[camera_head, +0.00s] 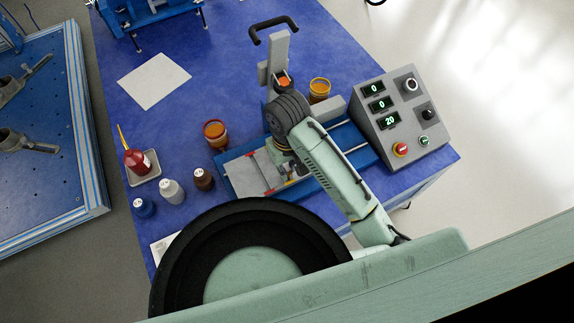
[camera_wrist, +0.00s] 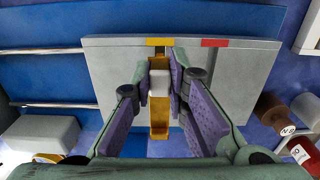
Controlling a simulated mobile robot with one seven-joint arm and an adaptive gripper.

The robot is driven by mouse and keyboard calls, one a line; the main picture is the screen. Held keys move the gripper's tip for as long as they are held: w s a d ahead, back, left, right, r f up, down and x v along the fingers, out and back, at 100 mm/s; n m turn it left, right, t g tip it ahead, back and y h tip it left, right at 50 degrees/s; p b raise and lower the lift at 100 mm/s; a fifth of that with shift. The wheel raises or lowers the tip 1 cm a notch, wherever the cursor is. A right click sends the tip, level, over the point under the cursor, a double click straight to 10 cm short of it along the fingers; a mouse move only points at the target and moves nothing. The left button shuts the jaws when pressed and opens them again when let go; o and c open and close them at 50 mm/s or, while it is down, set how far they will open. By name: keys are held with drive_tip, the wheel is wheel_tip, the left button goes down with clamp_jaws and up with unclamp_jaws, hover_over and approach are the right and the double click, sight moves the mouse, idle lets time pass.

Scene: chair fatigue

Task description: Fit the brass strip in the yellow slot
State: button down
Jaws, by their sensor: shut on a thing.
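In the wrist view the brass strip (camera_wrist: 159,117) lies lengthwise between the purple pads of my gripper (camera_wrist: 158,78). A small white block (camera_wrist: 159,82) sits on the strip between the fingertips. My gripper is shut on this piece. The strip's far end points toward the yellow mark (camera_wrist: 159,42) on the edge of the grey plate (camera_wrist: 245,80) and looks roughly in line with it. I cannot tell how deep the strip sits in the slot. A red mark (camera_wrist: 215,43) is to the right.
The grey plate sits on a blue fixture (camera_head: 228,181). A control box (camera_head: 402,115) stands to its right, orange-topped pots (camera_head: 215,133) (camera_head: 319,90) behind. Small bottles (camera_head: 172,190) and a tray with a red oil can (camera_head: 138,161) stand left. The back-left table is mostly clear around white paper (camera_head: 153,81).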

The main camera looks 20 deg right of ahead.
drive_tip(key=shift+f+b, duration=1.15)
drive_tip(key=shift+f, duration=0.05)
drive_tip(key=c, duration=1.5)
unclamp_jaws()
drive_tip(key=shift+r, duration=0.1)
wheel_tip(320, 180, up, 12)
